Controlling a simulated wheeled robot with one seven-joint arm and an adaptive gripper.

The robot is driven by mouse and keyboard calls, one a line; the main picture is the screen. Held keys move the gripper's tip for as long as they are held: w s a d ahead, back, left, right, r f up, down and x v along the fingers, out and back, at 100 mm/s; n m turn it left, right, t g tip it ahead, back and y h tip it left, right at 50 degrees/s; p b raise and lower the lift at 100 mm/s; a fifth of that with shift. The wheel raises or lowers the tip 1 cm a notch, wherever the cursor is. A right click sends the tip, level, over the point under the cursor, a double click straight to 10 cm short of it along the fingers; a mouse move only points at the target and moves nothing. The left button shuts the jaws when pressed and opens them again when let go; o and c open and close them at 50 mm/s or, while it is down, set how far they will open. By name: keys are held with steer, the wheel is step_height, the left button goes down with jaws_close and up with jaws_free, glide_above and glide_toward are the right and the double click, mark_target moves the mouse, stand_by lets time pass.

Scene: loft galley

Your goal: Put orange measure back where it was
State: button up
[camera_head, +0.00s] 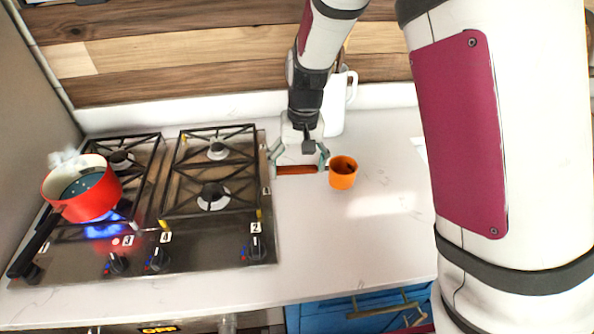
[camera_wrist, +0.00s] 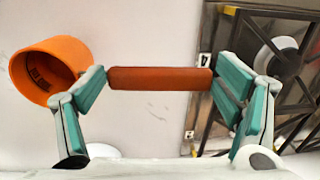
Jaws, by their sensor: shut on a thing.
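The orange measure (camera_head: 343,174) is a small upright cup beside the hob; it also shows in the wrist view (camera_wrist: 42,72). A red-brown bar (camera_wrist: 160,79) in line with it, seemingly its handle, spans the gap between my fingers. The join between cup and bar is hidden behind one finger. My gripper (camera_head: 298,163) points down at the counter with its fingers wide apart, shut on the bar; it also shows in the wrist view (camera_wrist: 160,98). The cup lies just outside one finger. I cannot tell whether it touches the counter.
The black hob (camera_head: 225,235) lies close on the left, with a red pot (camera_head: 98,203) over a lit blue flame. A white pitcher (camera_head: 333,113) holding utensils stands behind my gripper. The white counter (camera_head: 370,245) is clear in front and to the right.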

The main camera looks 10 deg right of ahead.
steer(key=shift+w+f+p, duration=0.1)
steer(key=shift+f+p, duration=0.25)
steer(key=shift+f, duration=1.4)
steer(key=shift+f, duration=0.2)
steer(key=o, duration=1.4)
steer(key=shift+o, duration=0.2)
